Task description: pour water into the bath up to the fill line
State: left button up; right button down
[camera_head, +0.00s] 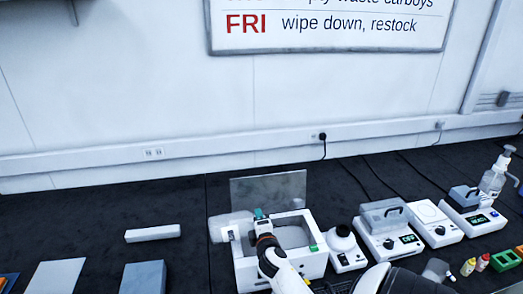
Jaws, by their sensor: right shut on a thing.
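The bath (314,262) is a white open-topped box with a pale interior, at the lower middle of the head view. A grey, upright panel (285,190) stands behind it. My right gripper (259,226) is over the bath's left part and is shut on a pale, translucent container (226,227). The container looks tipped onto its side at the bath's left edge; whether it touches the rim I cannot tell. A small teal part shows by the gripper. My gripper and arm hide part of the bath. The fill line, the water level and any stream cannot be made out. My left gripper is not in view.
Right of the bath stand a small white device with a dark round top (343,241), a lidded grey unit (385,216) and more white instruments. A clear pump bottle (493,180) is at far right. A white bar (153,233) lies left, with dark bench free around it.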

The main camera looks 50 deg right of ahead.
jog(key=shift+w+a+r+n, duration=0.1)
jog(key=shift+r+n, duration=0.2)
jog(key=shift+r, duration=0.25)
jog(key=r+n+p, duration=0.1)
jog(key=r+p, duration=0.3)
jog(key=shift+w+a+n+h, duration=0.2)
jog(key=shift+n+h, duration=0.2)
jog(key=shift+a+r+n+g+p, duration=0.15)
jog(key=shift+r+n+g+p, duration=0.15)
jog(key=shift+r+n+p, duration=0.3)
jog(key=shift+f, duration=0.1)
